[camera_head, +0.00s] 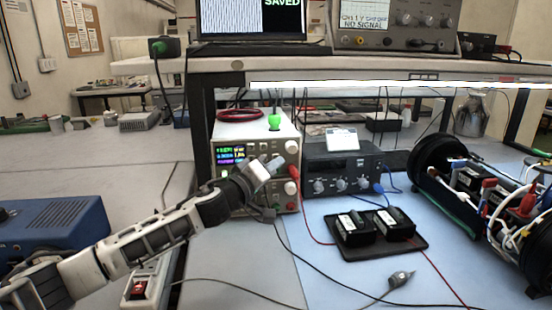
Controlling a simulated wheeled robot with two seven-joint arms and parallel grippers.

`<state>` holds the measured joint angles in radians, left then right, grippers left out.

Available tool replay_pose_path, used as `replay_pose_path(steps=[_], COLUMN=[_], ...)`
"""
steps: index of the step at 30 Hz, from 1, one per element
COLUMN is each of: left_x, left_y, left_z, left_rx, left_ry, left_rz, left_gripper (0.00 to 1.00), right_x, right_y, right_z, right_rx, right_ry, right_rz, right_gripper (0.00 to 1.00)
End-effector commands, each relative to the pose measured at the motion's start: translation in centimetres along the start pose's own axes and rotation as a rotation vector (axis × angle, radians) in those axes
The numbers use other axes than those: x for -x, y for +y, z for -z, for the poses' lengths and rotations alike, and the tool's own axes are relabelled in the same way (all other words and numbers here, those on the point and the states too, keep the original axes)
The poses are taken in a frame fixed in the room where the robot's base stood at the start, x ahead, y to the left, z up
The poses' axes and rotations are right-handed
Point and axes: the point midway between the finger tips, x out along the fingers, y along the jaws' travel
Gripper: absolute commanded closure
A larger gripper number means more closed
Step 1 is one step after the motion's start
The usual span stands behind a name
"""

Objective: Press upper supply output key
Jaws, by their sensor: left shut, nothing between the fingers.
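The upper power supply (262,135) is a pale box with a lit colour screen on its front, below the shelf at centre. My left gripper (272,163) is shut and empty. It is in front of the supply's front panel, near the right side of the screen. I cannot tell whether its tips touch the panel. The output key is not distinguishable; the gripper and wrist cover part of the panel. A lower unit with knobs and a red plug (295,173) shows below. My right gripper is not in view.
A dark instrument with knobs (342,172) stands right of the supply. Two black battery packs (355,229) sit on a dark tray on the blue mat. An open black cylinder (440,165) with wires is at right. A blue box (55,232) is at left. Cables cross the front.

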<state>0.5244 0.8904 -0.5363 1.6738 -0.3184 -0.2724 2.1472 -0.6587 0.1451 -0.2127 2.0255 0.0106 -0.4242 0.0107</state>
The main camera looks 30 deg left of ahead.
Motion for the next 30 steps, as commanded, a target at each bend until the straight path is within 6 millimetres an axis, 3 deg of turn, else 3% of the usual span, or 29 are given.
replay_pose_path(steps=[30], left_x=[-0.61], left_y=[-0.41], left_z=[0.45], left_rx=[0.000], left_ry=[0.000], left_rz=[0.000], left_gripper=[1.00], right_x=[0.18], right_y=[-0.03], right_z=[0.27], right_rx=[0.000], right_ry=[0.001], right_rz=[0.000], right_gripper=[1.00])
